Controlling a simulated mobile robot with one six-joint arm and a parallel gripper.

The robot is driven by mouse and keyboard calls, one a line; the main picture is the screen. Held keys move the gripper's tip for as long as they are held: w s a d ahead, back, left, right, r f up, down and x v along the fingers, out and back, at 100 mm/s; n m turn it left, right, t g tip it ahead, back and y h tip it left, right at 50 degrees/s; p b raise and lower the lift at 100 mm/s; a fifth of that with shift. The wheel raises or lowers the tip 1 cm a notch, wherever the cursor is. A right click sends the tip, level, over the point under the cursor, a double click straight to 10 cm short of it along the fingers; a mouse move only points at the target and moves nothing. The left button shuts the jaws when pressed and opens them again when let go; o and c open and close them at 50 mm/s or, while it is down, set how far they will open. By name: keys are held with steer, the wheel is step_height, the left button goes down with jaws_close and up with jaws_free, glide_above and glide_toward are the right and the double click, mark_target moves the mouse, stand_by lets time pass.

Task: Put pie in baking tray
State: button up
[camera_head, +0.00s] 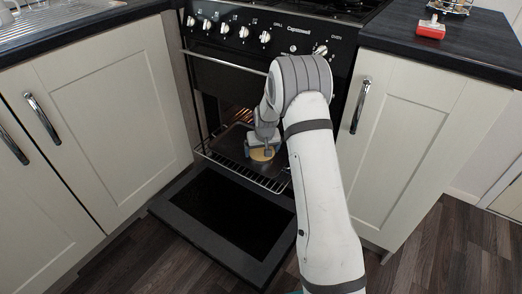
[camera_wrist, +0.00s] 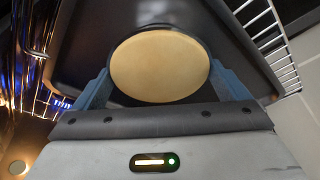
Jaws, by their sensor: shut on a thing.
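The pie (camera_head: 262,154) is a round, pale golden disc inside the open oven. In the wrist view the pie (camera_wrist: 160,64) sits between the two blue-grey fingers of my gripper (camera_wrist: 165,85). My gripper (camera_head: 262,148) is shut on the pie and reaches down over the baking tray. The dark baking tray (camera_head: 234,140) lies on the pulled-out wire rack, and it also shows behind the pie in the wrist view (camera_wrist: 235,55). The pie is over the tray; I cannot tell whether it touches the tray's bottom.
The oven door (camera_head: 225,220) is folded down in front. The wire rack (camera_head: 225,163) sticks out of the oven (camera_head: 215,75). Cabinets stand close on both sides (camera_head: 120,110). A red and white object (camera_head: 431,29) lies on the right counter.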

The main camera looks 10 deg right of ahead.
steer(key=o, duration=0.8)
steer(key=shift+c, duration=0.2)
steer(key=p+v, duration=0.4)
steer(key=v, duration=0.8)
steer(key=s+r, duration=1.1)
steer(key=s, duration=0.4)
steer(key=s+r+g, duration=0.1)
steer(key=s, duration=0.9)
steer(key=s+a+r+g, duration=0.1)
steer(key=s+r, duration=0.1)
steer(key=s, duration=0.9)
steer(key=shift+a+r, duration=0.2)
steer(key=shift+r, duration=0.05)
steer(key=shift+s, duration=0.1)
step_height(320, 180, up, 54)
steer(key=s+t+p, duration=0.1)
steer(key=t+p, duration=0.1)
steer(key=p, duration=4.6)
steer(key=shift+s+t, duration=0.2)
steer(key=shift+t, duration=0.1)
